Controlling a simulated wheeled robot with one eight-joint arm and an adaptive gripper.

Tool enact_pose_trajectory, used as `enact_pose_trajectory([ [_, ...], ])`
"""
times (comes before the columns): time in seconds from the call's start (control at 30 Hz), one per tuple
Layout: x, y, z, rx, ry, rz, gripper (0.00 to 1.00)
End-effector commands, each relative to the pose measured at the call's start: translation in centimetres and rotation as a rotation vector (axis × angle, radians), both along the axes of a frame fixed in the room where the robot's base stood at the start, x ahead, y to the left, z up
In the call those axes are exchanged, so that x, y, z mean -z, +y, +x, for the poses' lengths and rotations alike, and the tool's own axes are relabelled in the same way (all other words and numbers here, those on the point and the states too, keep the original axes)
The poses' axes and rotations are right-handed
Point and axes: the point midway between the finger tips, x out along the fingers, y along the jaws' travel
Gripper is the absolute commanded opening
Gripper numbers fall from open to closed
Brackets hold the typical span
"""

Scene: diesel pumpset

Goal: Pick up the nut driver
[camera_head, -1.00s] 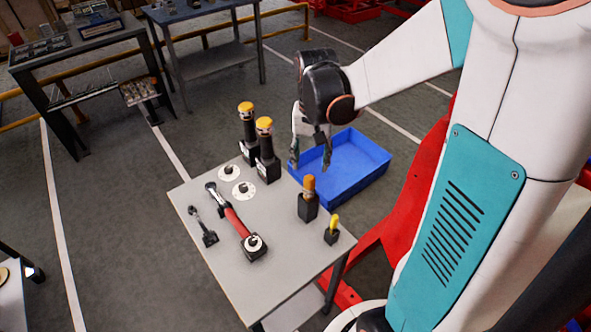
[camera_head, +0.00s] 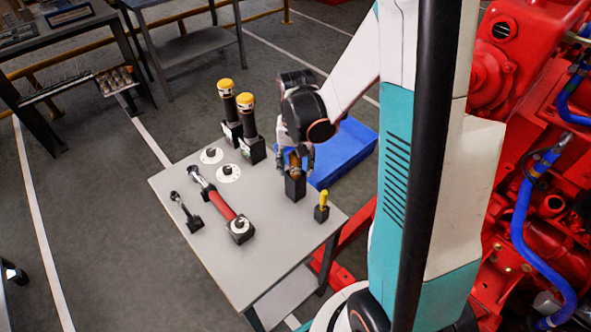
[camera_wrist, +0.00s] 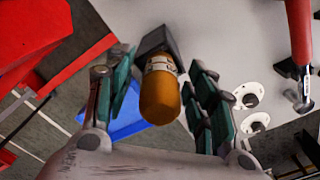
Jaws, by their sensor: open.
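The nut driver, seemingly the tool with the orange handle (camera_head: 295,169), stands upright in a black block holder (camera_head: 295,189) near the right edge of the grey table (camera_head: 262,275). My gripper (camera_head: 297,160) is above and around the handle, with its fingers pointing down. In the wrist view the rounded orange handle (camera_wrist: 160,98) lies between the two open fingers of my gripper (camera_wrist: 163,80), with gaps visible on both sides. The holder (camera_wrist: 158,42) shows beyond the handle. In the head view my fingers partly hide the handle.
A small yellow-handled tool (camera_head: 323,198) in its own holder stands close on the right. Two yellow-capped black tools (camera_head: 247,122) stand behind to the left. A red-handled wrench (camera_head: 219,203) lies on the left. A blue tray (camera_head: 347,152) is behind; red machinery (camera_head: 535,200) stands right.

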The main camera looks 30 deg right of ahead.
Motion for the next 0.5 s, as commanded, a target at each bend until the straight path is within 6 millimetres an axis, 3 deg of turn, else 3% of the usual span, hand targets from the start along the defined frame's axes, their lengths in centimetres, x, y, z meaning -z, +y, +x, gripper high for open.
enact_pose_trajectory([
  [0.23,0.25,0.01,-0.02,0.000,0.000,0.000,0.51],
  [0.43,0.25,0.01,-0.02,0.000,0.000,0.000,0.05],
  [0.5,0.25,0.01,-0.02,0.000,0.000,0.000,0.00],
])
